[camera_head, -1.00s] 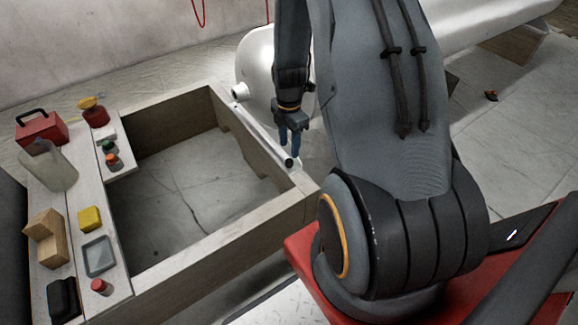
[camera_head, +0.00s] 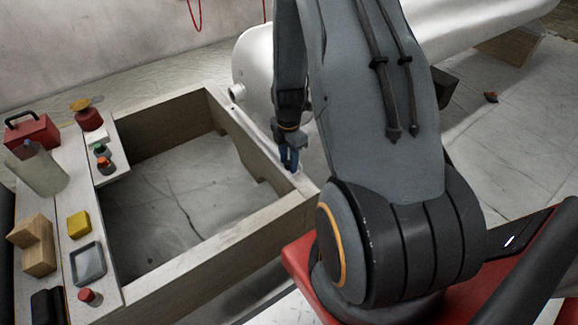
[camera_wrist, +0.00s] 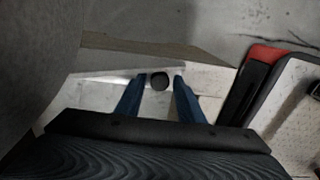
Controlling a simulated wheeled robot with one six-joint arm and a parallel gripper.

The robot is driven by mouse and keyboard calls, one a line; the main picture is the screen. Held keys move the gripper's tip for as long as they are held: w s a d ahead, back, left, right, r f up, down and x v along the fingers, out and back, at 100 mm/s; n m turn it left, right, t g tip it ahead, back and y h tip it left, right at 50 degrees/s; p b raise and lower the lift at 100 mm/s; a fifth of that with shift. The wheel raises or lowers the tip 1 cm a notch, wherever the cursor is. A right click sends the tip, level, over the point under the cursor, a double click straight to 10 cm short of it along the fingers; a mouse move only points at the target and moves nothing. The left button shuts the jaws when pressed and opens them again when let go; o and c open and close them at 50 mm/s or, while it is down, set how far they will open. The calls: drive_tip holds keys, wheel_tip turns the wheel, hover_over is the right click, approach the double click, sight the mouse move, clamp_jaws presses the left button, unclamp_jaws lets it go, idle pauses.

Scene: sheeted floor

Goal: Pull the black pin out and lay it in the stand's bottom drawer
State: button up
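A dark round end, which looks like the black pin (camera_wrist: 160,81), shows in the wrist view between the two blue fingers of my gripper (camera_wrist: 158,87). Gaps show beside it, so the fingers look open around it rather than closed on it. In the head view my gripper (camera_head: 289,160) points down at the right rim of the pale wooden frame (camera_head: 240,135), near its front right corner. The pin cannot be made out there, behind the fingers. I cannot make out a stand with a bottom drawer in either view.
The frame's left ledge holds a red toolbox (camera_head: 32,132), a bottle (camera_head: 40,170), wooden blocks (camera_head: 35,248), a yellow block (camera_head: 79,224), a grey tray (camera_head: 101,262) and small capped items. The floor inside the frame is clear.

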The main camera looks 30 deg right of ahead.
sight(288, 162)
clamp_jaws()
drive_tip(key=shift+r, duration=0.15)
drive_tip(key=shift+r+p, duration=0.4)
drive_tip(key=shift+p, duration=0.1)
drive_tip(key=shift+r+p, duration=1.95)
drive_tip(key=shift+r, duration=0.1)
drive_tip(key=shift+r+p, duration=1.85)
drive_tip(key=shift+r, duration=0.05)
